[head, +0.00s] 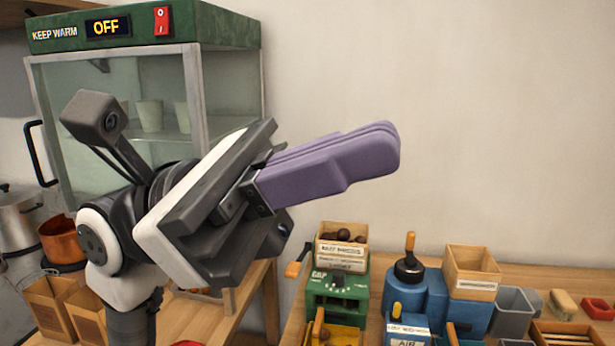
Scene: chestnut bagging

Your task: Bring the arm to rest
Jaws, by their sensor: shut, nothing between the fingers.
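My gripper (385,148) is raised in the middle of the head view, with its purple fingers pointing right and slightly up. The fingers lie together and nothing shows between them. My gripper is in front of the pale wall, higher in the picture than the table (540,272) and the machines on it. It touches nothing that I can see. My gripper body and wrist hide part of the warming cabinet behind them.
The green warming cabinet (60,40) reads OFF. A green machine (338,290) bears a wooden box (343,254) of chestnuts. A blue machine (475,318) bears another box (472,262). Paper bags (50,305) and a copper pot (60,240) stand at left. The upper right is clear.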

